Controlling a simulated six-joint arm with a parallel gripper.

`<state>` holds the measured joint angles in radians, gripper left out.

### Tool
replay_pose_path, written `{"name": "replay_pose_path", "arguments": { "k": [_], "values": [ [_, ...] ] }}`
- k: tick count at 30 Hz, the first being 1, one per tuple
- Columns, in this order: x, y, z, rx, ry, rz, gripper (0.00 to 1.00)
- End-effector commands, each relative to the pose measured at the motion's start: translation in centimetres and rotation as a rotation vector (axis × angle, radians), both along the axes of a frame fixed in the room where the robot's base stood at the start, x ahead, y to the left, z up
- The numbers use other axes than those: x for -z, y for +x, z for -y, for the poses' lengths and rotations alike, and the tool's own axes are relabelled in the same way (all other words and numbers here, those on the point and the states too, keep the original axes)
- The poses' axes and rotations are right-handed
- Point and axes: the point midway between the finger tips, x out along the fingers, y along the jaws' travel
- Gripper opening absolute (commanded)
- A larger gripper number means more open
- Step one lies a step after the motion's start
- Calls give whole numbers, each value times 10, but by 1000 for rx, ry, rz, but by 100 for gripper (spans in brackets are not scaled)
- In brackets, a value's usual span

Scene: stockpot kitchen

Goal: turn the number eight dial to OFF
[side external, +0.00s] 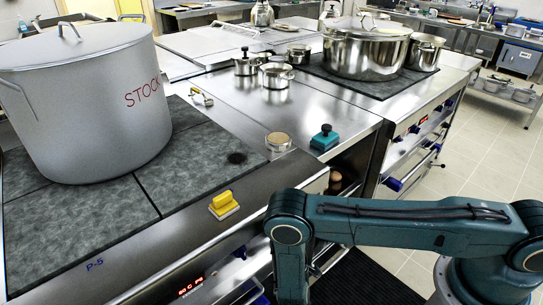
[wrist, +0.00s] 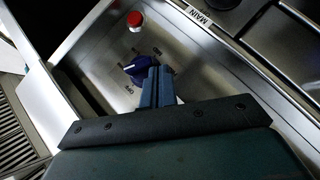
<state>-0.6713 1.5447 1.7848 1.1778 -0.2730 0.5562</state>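In the wrist view, a dark blue dial (wrist: 137,67) sits on a steel panel, with small dark marks around it too small to read. In the side view my arm reaches down past the stove front, and the gripper is out of sight.
A red button (wrist: 135,21) is beyond the dial. In the side view, a large stockpot (side external: 85,100) stands on the dark hob, with a yellow-handled block (side external: 223,204) near the front edge. A blue knob (side external: 240,252) shows on the stove front.

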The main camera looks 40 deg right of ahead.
Motion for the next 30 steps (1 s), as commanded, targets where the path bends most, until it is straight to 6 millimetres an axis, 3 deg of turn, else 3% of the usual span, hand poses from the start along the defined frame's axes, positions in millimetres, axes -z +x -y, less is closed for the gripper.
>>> {"name": "replay_pose_path", "arguments": {
  "k": [12,30],
  "values": [
    [14,0,3,0,4,-1,0],
    [16,0,5,0,4,0,0]
  ]
}}
